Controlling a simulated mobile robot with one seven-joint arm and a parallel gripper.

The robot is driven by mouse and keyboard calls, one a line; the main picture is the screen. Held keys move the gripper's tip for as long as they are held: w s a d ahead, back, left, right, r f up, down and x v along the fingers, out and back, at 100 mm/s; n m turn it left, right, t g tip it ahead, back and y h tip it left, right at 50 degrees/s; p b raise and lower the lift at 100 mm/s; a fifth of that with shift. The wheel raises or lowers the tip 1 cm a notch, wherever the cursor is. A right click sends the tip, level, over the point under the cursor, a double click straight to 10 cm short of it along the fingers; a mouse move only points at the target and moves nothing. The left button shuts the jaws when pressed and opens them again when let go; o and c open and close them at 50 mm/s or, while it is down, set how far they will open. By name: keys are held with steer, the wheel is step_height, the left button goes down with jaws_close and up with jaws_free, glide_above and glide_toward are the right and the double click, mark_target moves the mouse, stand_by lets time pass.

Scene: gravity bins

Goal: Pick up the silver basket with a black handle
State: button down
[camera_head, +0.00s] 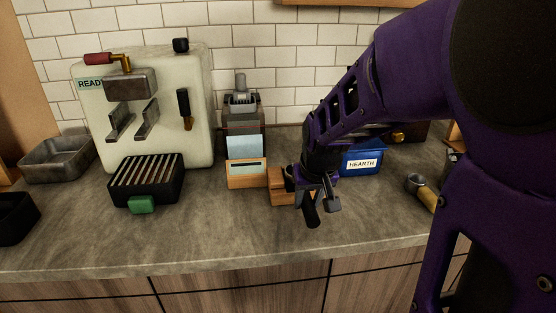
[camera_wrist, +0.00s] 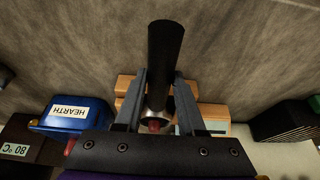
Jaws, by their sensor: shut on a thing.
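My gripper (camera_head: 318,192) is low over the counter, in front of a wooden block (camera_head: 278,187). Its grey fingers (camera_wrist: 160,80) are shut on the silver basket with a black handle. The black handle (camera_head: 312,214) sticks out below the gripper toward the front of the counter. In the wrist view the handle (camera_wrist: 166,45) points up between the fingers, with a silver collar and a reddish spot at its lower end. The basket's bowl is hidden behind the gripper, and I cannot tell whether it touches the block or counter.
A blue HEARTH box (camera_head: 362,160) stands right of my gripper, and a wooden-handled tool (camera_head: 421,190) lies farther right. A grinder (camera_head: 243,130), a slatted black box (camera_head: 147,180) and a white coffee machine (camera_head: 150,70) stand left. The front counter strip is clear.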

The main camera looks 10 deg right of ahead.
steer(key=shift+r, duration=0.15)
step_height(320, 180, up, 10)
steer(key=p, duration=0.7)
steer(key=shift+p, duration=0.3)
